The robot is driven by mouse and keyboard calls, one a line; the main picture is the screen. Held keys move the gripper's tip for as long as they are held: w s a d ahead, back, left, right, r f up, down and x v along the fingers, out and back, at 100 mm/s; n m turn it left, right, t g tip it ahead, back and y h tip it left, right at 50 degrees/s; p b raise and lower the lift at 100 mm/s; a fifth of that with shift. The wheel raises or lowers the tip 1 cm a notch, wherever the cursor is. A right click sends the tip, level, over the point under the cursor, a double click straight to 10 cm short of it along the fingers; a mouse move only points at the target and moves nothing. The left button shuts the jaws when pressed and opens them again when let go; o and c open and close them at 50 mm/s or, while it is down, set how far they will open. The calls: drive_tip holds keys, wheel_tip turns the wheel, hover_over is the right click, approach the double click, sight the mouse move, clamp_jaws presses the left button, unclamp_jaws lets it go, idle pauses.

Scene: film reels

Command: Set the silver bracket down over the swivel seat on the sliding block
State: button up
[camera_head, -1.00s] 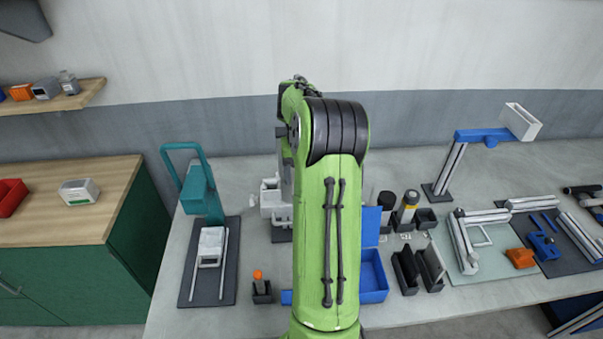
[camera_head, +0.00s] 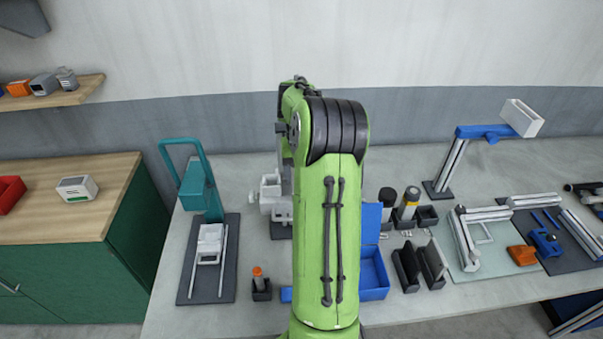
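A pale block (camera_head: 209,244) sits across two parallel rails on a dark base plate (camera_head: 230,272) at the left of the bench. It may be the sliding block; I cannot make out a swivel seat on it. A silver-grey L-shaped piece (camera_head: 464,242) lies on a pale mat at the right; I cannot tell whether it is the bracket. My green arm (camera_head: 330,220) rises up the middle of the view. Its far end is hidden behind its own links, so my gripper and anything in it do not show.
A teal press-like frame (camera_head: 199,188) stands behind the rails. A white machine (camera_head: 272,194) is partly hidden by my arm. A blue bin (camera_head: 375,276), dark holders (camera_head: 407,268) and a small holder with an orange-topped piece (camera_head: 261,288) crowd the bench's middle.

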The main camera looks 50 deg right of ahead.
drive_tip(key=shift+f, duration=0.15)
drive_tip(key=o, duration=1.3)
wheel_tip(320, 180, up, 16)
drive_tip(key=p, duration=0.3)
drive_tip(key=shift+a, duration=0.1)
